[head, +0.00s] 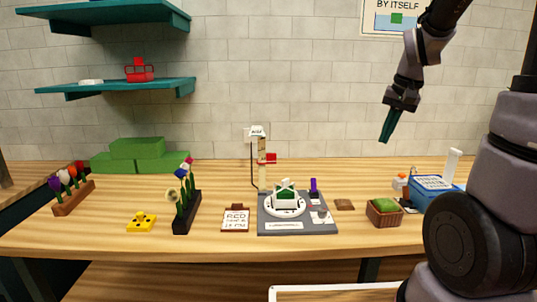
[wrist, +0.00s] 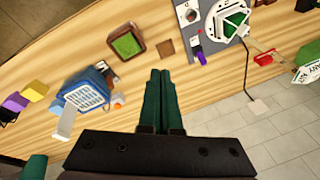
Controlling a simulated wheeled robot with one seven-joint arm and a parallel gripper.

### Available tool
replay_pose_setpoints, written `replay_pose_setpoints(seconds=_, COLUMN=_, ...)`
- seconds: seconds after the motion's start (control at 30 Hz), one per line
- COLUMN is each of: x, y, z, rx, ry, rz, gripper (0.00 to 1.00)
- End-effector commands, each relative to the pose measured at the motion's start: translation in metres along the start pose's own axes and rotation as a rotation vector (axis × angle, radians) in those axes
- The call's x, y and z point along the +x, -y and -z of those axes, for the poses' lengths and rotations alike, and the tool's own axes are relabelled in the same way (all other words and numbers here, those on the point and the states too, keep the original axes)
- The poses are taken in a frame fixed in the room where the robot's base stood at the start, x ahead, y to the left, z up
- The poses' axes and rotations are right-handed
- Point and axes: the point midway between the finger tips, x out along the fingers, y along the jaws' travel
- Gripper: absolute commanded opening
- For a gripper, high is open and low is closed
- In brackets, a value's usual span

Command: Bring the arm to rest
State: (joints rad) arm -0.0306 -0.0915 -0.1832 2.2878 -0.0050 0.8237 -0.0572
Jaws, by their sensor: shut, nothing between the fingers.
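My gripper (head: 386,139) is raised above the right part of the wooden table (head: 225,245), in front of the tiled wall and pointing down and slightly left. Its two green fingers are together with nothing between them. They also show closed in the wrist view (wrist: 161,74). The gripper is apart from everything on the table.
Below it stand a grey station board (head: 268,228) with a white-and-green holder, a brown box with green foam (head: 384,212) and a blue container (head: 440,192). Flower racks (head: 187,212) stand left. Teal shelves (head: 120,87) hang at upper left. Air around the gripper is clear.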

Motion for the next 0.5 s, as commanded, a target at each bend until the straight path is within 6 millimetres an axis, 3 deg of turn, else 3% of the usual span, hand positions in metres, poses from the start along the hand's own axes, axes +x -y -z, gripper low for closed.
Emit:
replay_pose_setpoints(seconds=0.03, x=-0.021, y=0.006, z=-0.011, rx=-0.010, ry=-0.034, rz=0.030, gripper=0.00)
replay_pose_setpoints(seconds=0.2, x=-0.074, y=0.019, z=-0.053, rx=-0.044, ry=-0.126, rz=0.106, gripper=0.00)
replay_pose_setpoints(seconds=0.33, x=-0.105, y=0.024, z=-0.087, rx=-0.071, ry=-0.196, rz=0.151, gripper=0.00)
replay_pose_setpoints(seconds=0.5, x=-0.128, y=0.025, z=-0.120, rx=-0.096, ry=-0.263, rz=0.186, gripper=0.00)
